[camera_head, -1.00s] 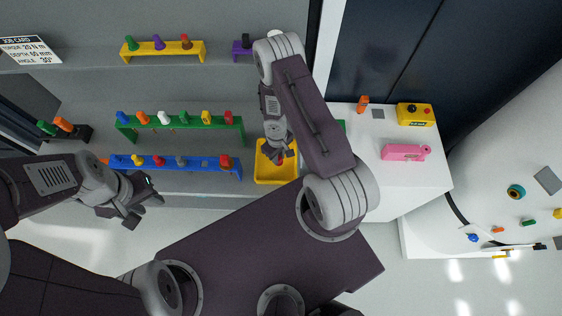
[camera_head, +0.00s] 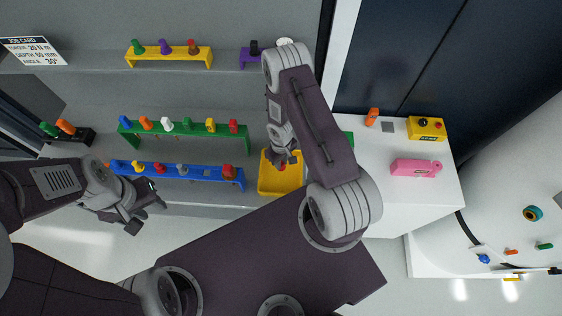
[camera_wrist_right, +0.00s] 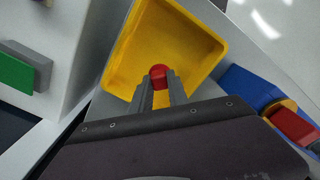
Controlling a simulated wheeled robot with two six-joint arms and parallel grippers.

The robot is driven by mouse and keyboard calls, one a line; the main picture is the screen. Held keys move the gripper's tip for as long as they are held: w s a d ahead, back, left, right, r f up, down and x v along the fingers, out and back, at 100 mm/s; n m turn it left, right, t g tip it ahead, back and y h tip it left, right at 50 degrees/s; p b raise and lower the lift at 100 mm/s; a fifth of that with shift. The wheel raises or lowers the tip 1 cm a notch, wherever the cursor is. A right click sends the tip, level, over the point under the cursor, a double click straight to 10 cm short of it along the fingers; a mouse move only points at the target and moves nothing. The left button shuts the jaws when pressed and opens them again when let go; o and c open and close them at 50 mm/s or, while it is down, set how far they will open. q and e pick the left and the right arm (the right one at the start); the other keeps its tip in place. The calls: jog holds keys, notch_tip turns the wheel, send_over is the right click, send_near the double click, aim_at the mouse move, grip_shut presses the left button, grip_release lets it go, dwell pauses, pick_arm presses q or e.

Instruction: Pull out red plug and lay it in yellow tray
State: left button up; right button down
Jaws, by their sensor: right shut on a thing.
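The yellow tray (camera_head: 268,188) stands at the right end of the lower shelf. It also shows in the wrist view (camera_wrist_right: 190,45). My right gripper (camera_head: 284,160) is over the tray, pointing down into it. In the wrist view, my right gripper (camera_wrist_right: 161,90) is shut on a red plug (camera_wrist_right: 160,73), whose rounded end shows between the fingertips in front of the tray floor. I cannot tell whether the plug touches the floor. My left gripper (camera_head: 143,215) is open and empty, in front of the blue rack, away from the tray.
A blue rack (camera_head: 205,180) with several coloured plugs stands left of the tray, a green rack (camera_head: 185,132) behind it. Yellow (camera_head: 170,58) and purple (camera_head: 247,62) racks are on the upper shelf. A white cabinet (camera_head: 385,205) to the right holds a pink block (camera_head: 412,168) and a yellow control box (camera_head: 425,128).

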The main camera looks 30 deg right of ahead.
notch_tip(320, 180, down, 7)
jog(key=b, duration=0.5)
jog(key=shift+r, duration=0.2)
jog(key=shift+r, duration=0.1)
jog(key=c, duration=1.2)
grip_release()
notch_tip(320, 180, up, 9)
jog(key=p, duration=0.9)
jog(key=shift+r, duration=0.15)
